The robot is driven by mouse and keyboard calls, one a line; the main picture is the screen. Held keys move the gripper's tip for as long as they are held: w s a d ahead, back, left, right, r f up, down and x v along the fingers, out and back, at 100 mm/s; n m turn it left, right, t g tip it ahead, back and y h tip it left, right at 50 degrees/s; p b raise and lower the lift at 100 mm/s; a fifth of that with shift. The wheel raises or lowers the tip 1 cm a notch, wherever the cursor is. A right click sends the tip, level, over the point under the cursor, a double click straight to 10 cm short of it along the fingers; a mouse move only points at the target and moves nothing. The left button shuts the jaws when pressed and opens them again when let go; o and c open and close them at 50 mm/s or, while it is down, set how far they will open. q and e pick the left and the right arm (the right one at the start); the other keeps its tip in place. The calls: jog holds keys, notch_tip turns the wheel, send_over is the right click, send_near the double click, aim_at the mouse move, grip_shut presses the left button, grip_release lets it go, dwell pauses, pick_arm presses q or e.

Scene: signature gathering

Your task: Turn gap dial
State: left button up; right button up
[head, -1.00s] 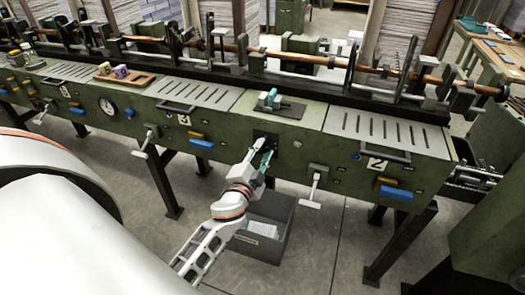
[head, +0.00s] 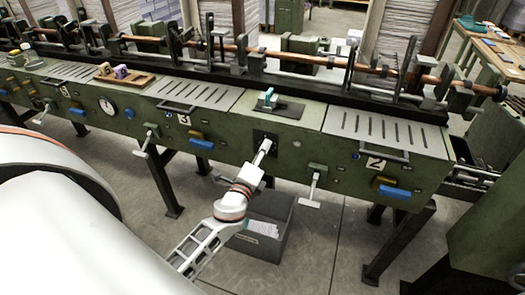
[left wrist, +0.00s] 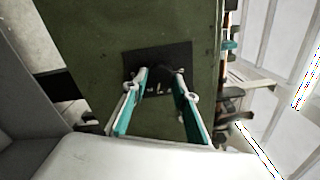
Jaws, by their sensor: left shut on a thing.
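The gap dial sits at a black square plate (head: 266,137) on the green machine's front face, between the stations numbered 3 and 2. My left gripper (head: 264,147) reaches up to this plate and is shut on the dial. In the left wrist view, my gripper's teal-lined fingers (left wrist: 161,80) stand on either side of the dark dial (left wrist: 157,74), in front of the black plate (left wrist: 180,53). The dial's shape and markings are mostly hidden or too dark to tell. A small teal piece (head: 268,98) stands on a dark plate on the machine top, above the dial. My right gripper is not in view.
A T-shaped handle (head: 314,187) hangs from the front to the right of the dial, and another handle (head: 148,141) is at left. A grey bin (head: 268,237) with papers stands on the floor below my left arm. Blue and yellow blocks (head: 391,188) jut from the front.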

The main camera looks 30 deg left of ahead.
pick_arm(q)
jog(key=m, duration=0.3)
jog(key=shift+p, duration=0.3)
jog(key=shift+m, duration=0.5)
jog(key=o, duration=1.1)
jog(key=shift+f, duration=0.1)
jog(key=shift+c, duration=0.2)
jog(key=shift+s, duration=0.15)
jog(key=v, duration=1.1)
jog(key=shift+s, duration=0.35)
jog(key=shift+d+f, duration=0.1)
